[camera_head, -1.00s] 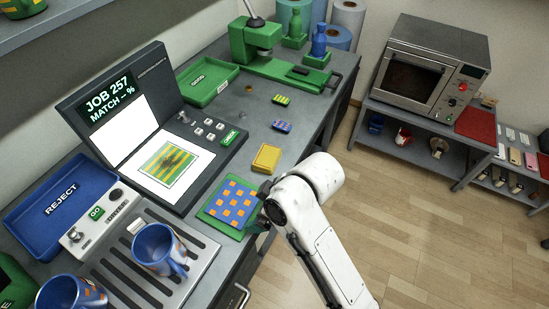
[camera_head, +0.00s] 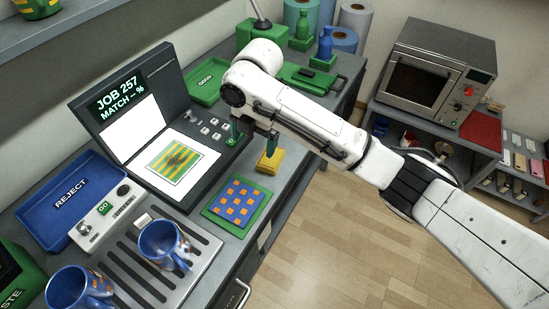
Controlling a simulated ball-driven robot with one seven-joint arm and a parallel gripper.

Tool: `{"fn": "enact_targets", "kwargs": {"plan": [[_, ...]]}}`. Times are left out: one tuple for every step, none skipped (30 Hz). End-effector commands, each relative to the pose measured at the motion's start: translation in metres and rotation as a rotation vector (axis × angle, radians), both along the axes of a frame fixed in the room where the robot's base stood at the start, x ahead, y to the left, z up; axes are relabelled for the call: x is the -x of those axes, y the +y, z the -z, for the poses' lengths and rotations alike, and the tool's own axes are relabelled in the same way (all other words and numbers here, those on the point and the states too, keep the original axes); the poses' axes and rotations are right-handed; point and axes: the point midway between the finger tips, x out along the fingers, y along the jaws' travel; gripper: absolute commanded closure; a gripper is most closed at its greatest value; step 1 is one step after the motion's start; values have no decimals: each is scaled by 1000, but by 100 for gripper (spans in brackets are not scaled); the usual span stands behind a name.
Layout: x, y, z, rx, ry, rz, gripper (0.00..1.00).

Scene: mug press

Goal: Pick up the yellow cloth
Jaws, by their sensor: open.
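The yellow cloth (camera_head: 268,166) lies folded on the grey bench, between the lit scanner box and the bench's front edge. My gripper (camera_head: 252,144) points down with its two fingers spread apart and nothing visible between them. One finger shows in front of the scanner's green check button area. The other overlaps the far part of the cloth in the picture. I cannot tell whether that finger touches the cloth or is above it.
A green board with a blue and orange checked sheet (camera_head: 237,201) lies near the cloth. The scanner box (camera_head: 209,152) stands to the left. Blue mugs (camera_head: 162,247) stand on the slatted tray. A blue reject tray (camera_head: 57,207) and a green tray (camera_head: 203,91) flank the scanner.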

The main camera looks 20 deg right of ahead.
Motion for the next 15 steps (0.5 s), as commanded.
{"fn": "enact_targets", "kwargs": {"plan": [[-4,-16,-4,39,11,-33,6],[-5,-22,-4,54,19,-52,6],[-6,-28,-5,71,28,-74,6],[-6,-32,-5,82,33,-87,6],[-7,-35,-5,89,38,-97,6],[-7,-38,-4,95,43,-105,6],[-7,-40,-3,99,47,-109,6],[-7,-41,0,101,49,-112,6],[-6,-41,5,101,51,-113,6],[-6,-41,9,101,51,-113,6],[-6,-41,13,100,51,-114,6],[-6,-41,20,100,50,-112,6],[-6,-41,24,101,49,-112,6],[-6,-41,29,101,50,-111,6],[-7,-41,34,100,48,-111,6]]}}
